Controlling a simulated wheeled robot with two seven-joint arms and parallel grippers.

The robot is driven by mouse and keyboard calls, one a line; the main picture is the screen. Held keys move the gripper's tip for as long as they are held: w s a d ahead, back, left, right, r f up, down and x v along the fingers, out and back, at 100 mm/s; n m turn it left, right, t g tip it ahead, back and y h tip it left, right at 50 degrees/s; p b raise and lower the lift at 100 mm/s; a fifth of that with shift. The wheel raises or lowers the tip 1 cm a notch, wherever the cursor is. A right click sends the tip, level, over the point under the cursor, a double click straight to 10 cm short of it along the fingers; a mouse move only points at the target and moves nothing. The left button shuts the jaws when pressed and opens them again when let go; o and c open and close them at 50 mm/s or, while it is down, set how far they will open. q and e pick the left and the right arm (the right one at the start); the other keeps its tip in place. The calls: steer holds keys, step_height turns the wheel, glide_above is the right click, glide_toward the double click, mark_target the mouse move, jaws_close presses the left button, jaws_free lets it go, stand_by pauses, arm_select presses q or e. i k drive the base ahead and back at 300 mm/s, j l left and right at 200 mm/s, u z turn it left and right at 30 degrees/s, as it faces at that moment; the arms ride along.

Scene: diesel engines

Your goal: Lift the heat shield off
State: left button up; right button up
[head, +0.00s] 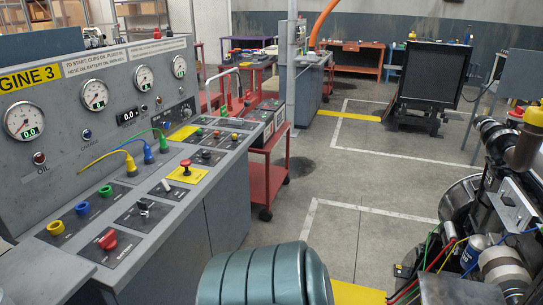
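Part of an engine (490,225) fills the right edge, with pipes, a round metal housing and coloured wires. A pale flat metal plate (514,207) sits on its upper side; I cannot tell whether this is the heat shield. A yellow cap (534,117) tops a brownish cylinder above it. The right part of the engine is cut off by the frame. Neither of my grippers is in view.
A grey control console (100,130) with gauges, coloured sockets and a red button (185,167) stands at left. A teal ribbed cylindrical object (262,276) is at the bottom centre. A red cart (268,165) stands behind the console.

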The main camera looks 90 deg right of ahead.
mark_target(510, 205)
steer(key=z, duration=4.45)
steer(key=j+z, duration=0.1)
steer(key=z, duration=0.35)
steer(key=j+z, duration=0.1)
steer(key=z, duration=0.3)
steer(key=i+j+z, duration=0.1)
steer(key=z, duration=0.35)
steer(key=j+z, duration=0.25)
steer(key=j, duration=0.2)
steer(key=k+j+z, duration=0.1)
steer(key=j+z, duration=0.2)
steer(key=j, duration=0.15)
steer(key=k+j+z, duration=0.25)
steer(key=j, duration=0.2)
steer(key=j+z, duration=0.3)
steer(key=j, duration=0.15)
steer(key=k+j, duration=0.2)
steer(key=j, duration=0.15)
steer(key=k+j, duration=0.15)
steer(key=j, duration=0.25)
steer(key=k+j, duration=0.2)
steer(key=j, duration=0.15)
steer(key=k+j+z, duration=0.1)
steer(key=j, duration=0.3)
steer(key=k, duration=0.1)
